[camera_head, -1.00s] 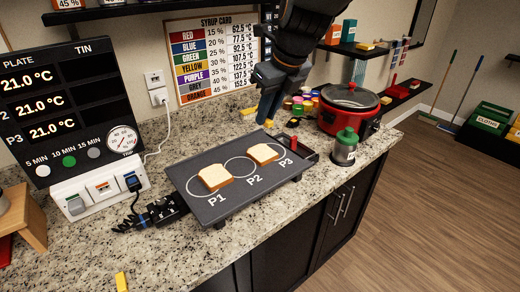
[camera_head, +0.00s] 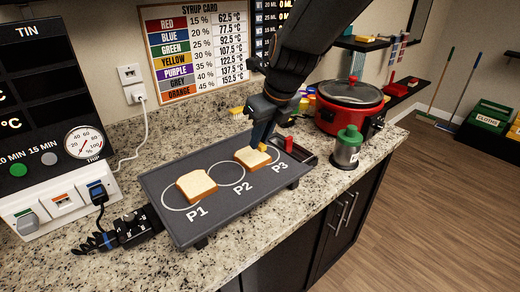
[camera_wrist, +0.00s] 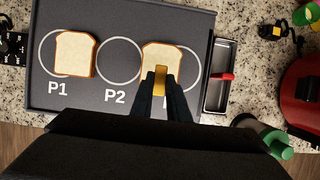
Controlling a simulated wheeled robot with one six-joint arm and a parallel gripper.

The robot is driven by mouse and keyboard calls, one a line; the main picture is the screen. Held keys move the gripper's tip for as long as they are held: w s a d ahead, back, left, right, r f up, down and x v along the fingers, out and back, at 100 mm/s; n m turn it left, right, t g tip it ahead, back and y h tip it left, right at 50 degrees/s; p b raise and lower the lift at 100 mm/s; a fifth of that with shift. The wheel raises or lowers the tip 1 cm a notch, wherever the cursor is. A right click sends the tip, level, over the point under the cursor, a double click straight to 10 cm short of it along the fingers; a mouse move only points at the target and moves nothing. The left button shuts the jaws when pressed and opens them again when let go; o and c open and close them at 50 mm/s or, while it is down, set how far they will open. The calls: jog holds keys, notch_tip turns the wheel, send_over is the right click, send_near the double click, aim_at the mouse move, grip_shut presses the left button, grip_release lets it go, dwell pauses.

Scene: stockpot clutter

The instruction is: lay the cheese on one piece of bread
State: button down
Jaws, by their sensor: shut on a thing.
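My gripper (camera_head: 262,138) points down over the right-hand bread slice (camera_head: 250,160), which lies on the P3 circle of the dark plate (camera_head: 230,196). It is shut on a small yellow piece of cheese (camera_wrist: 160,80), which also shows at the fingertips in the head view (camera_head: 262,148). In the wrist view the fingers cover part of this slice (camera_wrist: 152,58). The other bread slice (camera_head: 197,187) lies on P1 and also shows in the wrist view (camera_wrist: 75,54).
The P2 circle (camera_wrist: 118,60) between the slices is empty. A tray with a red handle (camera_wrist: 226,76) adjoins the plate's right end. A green-topped shaker (camera_head: 347,147) and red cooker (camera_head: 349,107) stand to the right.

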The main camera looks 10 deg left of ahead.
aim_at(263, 146)
notch_tip(263, 146, down, 4)
jog(key=shift+f, duration=0.1)
dwell(0.4)
jog(key=c, duration=1.7)
grip_release()
jog(key=v, duration=1.2)
jog(key=shift+b, duration=0.35)
